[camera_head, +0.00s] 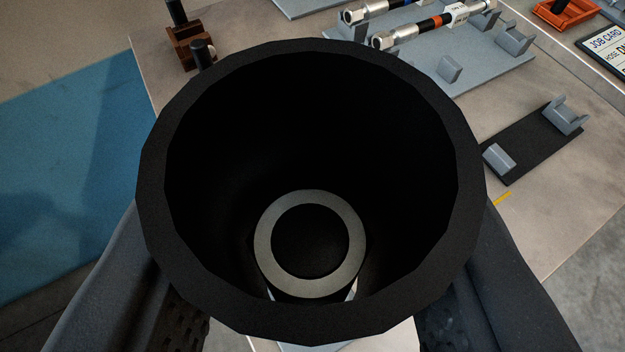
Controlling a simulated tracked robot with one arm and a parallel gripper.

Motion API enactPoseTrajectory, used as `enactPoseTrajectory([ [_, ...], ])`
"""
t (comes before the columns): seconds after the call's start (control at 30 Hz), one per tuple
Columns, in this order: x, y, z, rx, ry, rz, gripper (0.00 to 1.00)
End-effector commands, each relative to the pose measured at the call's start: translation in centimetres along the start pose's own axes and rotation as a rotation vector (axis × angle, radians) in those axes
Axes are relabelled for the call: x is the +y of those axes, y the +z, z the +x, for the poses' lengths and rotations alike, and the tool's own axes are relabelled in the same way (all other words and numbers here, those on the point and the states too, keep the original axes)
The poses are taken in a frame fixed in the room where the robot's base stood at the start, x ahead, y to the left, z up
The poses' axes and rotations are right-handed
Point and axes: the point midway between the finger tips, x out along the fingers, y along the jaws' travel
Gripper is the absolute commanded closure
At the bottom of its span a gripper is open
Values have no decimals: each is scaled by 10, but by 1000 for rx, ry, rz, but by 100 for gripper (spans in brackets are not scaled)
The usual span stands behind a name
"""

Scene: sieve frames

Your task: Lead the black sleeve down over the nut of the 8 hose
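The black sleeve (456,110) fills the middle of the view, and I look down through its wide open bore. My gripper (312,300) has one dark finger on each side of the sleeve, at the lower left and lower right, and is shut on it. Through the bore I see a grey ring-shaped end (262,243) with a dark hole, apparently the nut of the hose. It sits low of the bore's centre, near the lower wall. I cannot tell whether it is inside the sleeve or still below it. The hose itself is hidden.
A grey rack (480,68) holding hoses with metal fittings stands at the upper right. Right of the sleeve lies a black plate (530,148) with grey cradles. A brown block (188,48) with black pins is at upper left. An orange tray (568,12) and job card (606,45) are far right.

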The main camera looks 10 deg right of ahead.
Motion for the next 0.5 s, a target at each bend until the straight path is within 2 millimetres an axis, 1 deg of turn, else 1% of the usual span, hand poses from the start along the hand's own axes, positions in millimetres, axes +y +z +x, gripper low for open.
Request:
enactPoseTrajectory([
  [0.33,0,8,4,0,0,0,87],
  [0.5,0,9,4,1,0,0,87],
])
